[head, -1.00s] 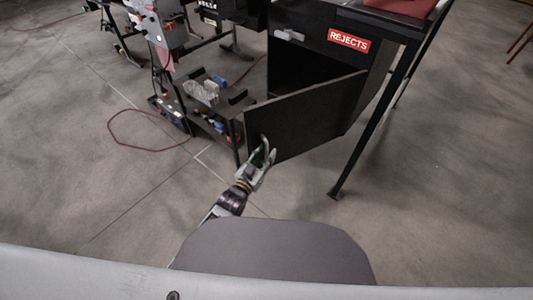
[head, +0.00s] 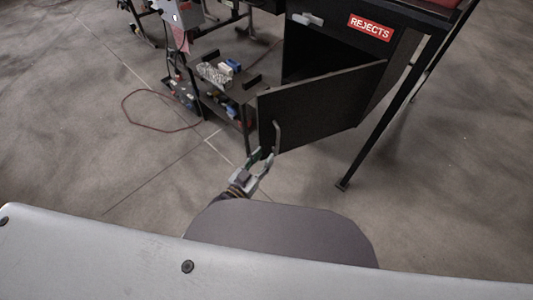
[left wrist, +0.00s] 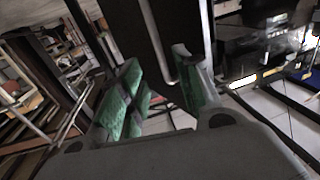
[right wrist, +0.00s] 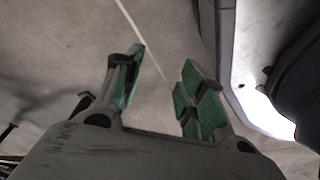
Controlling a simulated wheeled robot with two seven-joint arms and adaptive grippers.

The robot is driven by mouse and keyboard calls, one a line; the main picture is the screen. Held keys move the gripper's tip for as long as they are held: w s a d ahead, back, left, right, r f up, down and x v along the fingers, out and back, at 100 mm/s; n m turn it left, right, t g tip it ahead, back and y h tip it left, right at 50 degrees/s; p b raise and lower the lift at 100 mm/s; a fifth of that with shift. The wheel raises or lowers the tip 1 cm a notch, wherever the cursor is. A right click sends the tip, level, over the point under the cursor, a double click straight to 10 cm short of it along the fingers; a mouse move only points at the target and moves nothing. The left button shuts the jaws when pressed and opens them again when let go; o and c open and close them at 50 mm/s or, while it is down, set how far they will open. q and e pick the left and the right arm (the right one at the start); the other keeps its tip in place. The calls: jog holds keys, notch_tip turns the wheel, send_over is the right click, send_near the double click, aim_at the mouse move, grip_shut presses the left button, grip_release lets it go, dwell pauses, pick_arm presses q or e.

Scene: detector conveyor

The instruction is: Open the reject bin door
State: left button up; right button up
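The reject bin (head: 300,50) is a black cabinet with a red REJECTS sign (head: 370,27). Its black door (head: 320,105) stands swung wide open toward me, and the dark inside shows behind it. The door's upright grey handle (head: 277,137) is near its free edge. My left gripper (head: 261,162) is open just below and in front of the handle. In the left wrist view the handle bar (left wrist: 154,45) ends between the spread green-padded fingers (left wrist: 160,90); contact is unclear. My right gripper (right wrist: 160,82) is open and empty above bare floor, outside the head view.
A low black cart (head: 237,97) with small parts stands left of the door, close to its free edge. A table leg (head: 375,135) stands to the right. A red cable (head: 150,127) lies on the floor at left. Floor in front of the door is clear.

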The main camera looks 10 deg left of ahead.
pick_arm(q)
jog(key=shift+v, duration=0.9)
jog(key=shift+c, duration=0.2)
